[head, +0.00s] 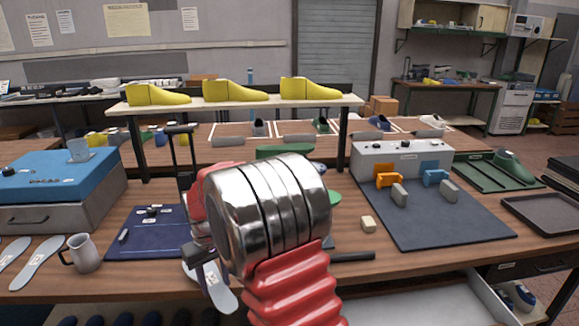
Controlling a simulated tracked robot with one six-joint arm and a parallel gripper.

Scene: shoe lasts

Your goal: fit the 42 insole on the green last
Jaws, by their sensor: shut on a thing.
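My gripper (203,262) is at the lower middle, mostly hidden behind my wrist; only dark finger parts show. It is shut on a pale insole (222,296) with a small label, which hangs tilted near the front edge of the bench. The label is too small to read. A green last (512,165) lies on a green tray at the right. Green shapes (285,152) also show behind my wrist, above and to its right; I cannot tell whether they are a last. Two more pale insoles (38,262) lie at the left front.
A grey mug (84,253) and dark blue mat (150,232) are left of my gripper. A blue-topped drawer box (60,205) stands far left. A grey mat (440,225) with orange and blue clamps is right. Yellow lasts (230,91) stand on a raised shelf behind.

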